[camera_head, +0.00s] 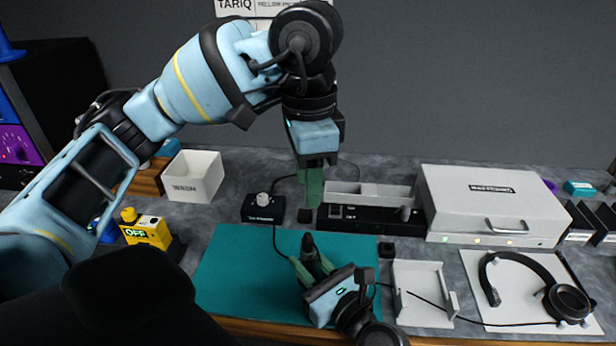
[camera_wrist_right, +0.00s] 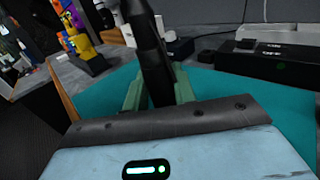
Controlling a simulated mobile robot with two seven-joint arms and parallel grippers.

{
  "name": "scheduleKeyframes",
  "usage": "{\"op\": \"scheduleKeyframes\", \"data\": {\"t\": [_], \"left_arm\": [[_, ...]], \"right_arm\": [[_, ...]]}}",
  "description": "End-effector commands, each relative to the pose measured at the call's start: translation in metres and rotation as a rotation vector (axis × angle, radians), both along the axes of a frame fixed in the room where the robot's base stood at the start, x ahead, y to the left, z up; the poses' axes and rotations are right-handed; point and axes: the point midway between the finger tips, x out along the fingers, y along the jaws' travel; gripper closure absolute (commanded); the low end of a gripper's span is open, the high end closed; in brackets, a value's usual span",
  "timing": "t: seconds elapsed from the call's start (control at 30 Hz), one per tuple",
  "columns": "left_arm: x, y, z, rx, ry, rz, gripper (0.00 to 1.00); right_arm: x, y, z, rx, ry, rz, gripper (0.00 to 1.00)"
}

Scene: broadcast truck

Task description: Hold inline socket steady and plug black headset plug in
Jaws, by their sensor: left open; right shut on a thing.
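My right gripper (camera_head: 308,258) is low over the teal mat and shut on a dark upright piece (camera_head: 308,243). The piece also shows in the right wrist view (camera_wrist_right: 152,55), rising between the green fingers. I cannot tell whether it is the headset plug or the inline socket. A thin cable from the black box (camera_head: 264,208) runs down to this gripper's left side. The headset (camera_head: 568,302) lies at the right, and its cable runs left toward the same gripper. My left gripper (camera_head: 312,188) is open and empty above the mat's back edge, pointing down.
The teal mat (camera_head: 235,270) is mostly clear at left. Behind are a black unit (camera_head: 360,220), a white case (camera_head: 490,200), a white bin (camera_head: 194,177) and a yellow OFF box (camera_head: 147,231).

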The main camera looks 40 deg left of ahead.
Motion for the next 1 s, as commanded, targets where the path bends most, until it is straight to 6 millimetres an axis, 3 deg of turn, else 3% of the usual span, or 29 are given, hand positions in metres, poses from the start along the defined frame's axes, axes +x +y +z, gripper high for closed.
{"op": "scheduleKeyframes", "data": {"t": [0.23,0.27,0.43,0.77,1.0], "left_arm": [[0.0,0.0,0.0,0.0,0.0,0.0,0.57],[0.0,0.0,0.0,0.0,0.0,0.0,0.57],[0.0,0.0,0.0,0.0,0.0,0.0,0.57],[0.0,0.0,0.0,0.0,0.0,0.0,0.57],[0.0,0.0,0.0,0.0,0.0,0.0,0.57]], "right_arm": [[0.0,0.0,0.0,0.001,0.0,0.0,0.97],[0.0,0.0,0.0,0.001,0.0,0.0,0.71],[0.0,0.0,0.0,0.001,0.0,0.0,0.49],[0.0,-0.002,0.0,0.001,0.0,0.0,0.48],[-0.007,-0.027,-0.001,-0.001,0.001,-0.002,0.48]]}}
